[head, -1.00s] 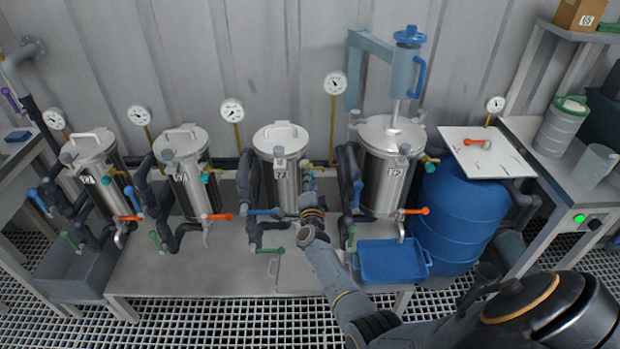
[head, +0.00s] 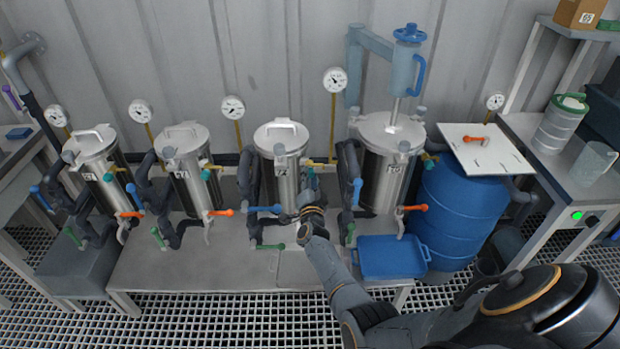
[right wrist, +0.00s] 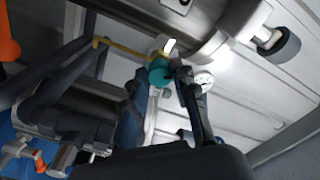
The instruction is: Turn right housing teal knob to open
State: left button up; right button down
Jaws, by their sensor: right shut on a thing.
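The third steel housing from the left (head: 285,178) stands on the bench with a teal knob on its right side. My right gripper (head: 309,184) is at that knob, and my own wrist hides most of it in the head view. In the right wrist view the teal knob (right wrist: 160,70) sits at the tips of the dark fingers of my right gripper (right wrist: 172,76), which is shut on it. The rightmost housing (head: 385,182) has another teal knob (head: 429,157) at its upper right, clear of the gripper. My left gripper is not in view.
Orange-handled taps (head: 412,208) and blue and green valve handles (head: 277,247) stick out at the housings' fronts. A blue tray (head: 393,272) lies right of my forearm, before a blue barrel (head: 455,215). Dark pipes flank the third housing closely.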

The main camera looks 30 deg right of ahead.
jog(key=shift+f, duration=0.15)
jog(key=c, duration=1.1)
grip_release()
jog(key=shift+o, duration=0.2)
jog(key=shift+s, duration=0.1)
jog(key=v, duration=0.7)
jog(key=shift+a, duration=0.15)
jog(key=shift+s, duration=0.1)
